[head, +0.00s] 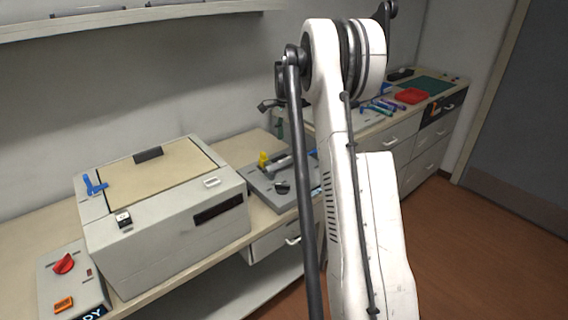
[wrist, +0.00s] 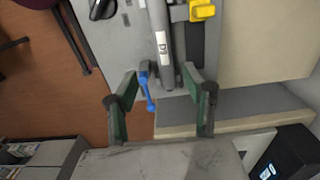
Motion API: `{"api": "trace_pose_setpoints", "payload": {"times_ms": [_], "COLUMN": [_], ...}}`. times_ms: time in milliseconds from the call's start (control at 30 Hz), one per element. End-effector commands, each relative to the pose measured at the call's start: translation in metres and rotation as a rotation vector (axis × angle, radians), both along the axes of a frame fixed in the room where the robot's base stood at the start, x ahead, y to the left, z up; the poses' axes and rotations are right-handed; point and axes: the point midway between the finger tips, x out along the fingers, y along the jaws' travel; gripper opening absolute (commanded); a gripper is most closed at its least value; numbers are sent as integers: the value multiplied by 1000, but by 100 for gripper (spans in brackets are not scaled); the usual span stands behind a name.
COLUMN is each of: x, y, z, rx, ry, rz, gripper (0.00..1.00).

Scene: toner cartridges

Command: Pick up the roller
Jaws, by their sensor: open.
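The roller (wrist: 160,45) looks like a grey cylinder with a white label, lying along a grey fixture (wrist: 103,35). In the head view, a grey cylinder (head: 281,163) that appears to be the same roller lies on the fixture (head: 262,190) right of the large box-shaped machine. My gripper (wrist: 162,76) is open and empty in the wrist view. Its two green-padded fingers stand apart, with the roller's near end ahead, between their tips in the picture. I cannot tell the height gap. In the head view my arm hides part of the fixture.
A yellow knob (wrist: 201,10) is beside the roller, and a blue lever (wrist: 148,90) shows close to the left finger. The large machine (head: 170,220) and a red-knob control box (head: 66,278) stand left. A red tray (head: 409,96) and green mat (head: 432,86) lie far right.

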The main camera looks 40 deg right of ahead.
Motion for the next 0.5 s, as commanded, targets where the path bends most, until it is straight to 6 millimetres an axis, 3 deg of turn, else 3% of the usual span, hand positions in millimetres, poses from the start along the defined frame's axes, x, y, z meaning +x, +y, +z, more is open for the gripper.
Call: {"api": "trace_pose_setpoints", "payload": {"times_ms": [200, 500], "x": [1, 1], "y": [0, 1], "z": [-36, -53], "rx": [0, 0], "ry": [0, 0], "rz": [1, 1], "gripper": [46, 46]}}
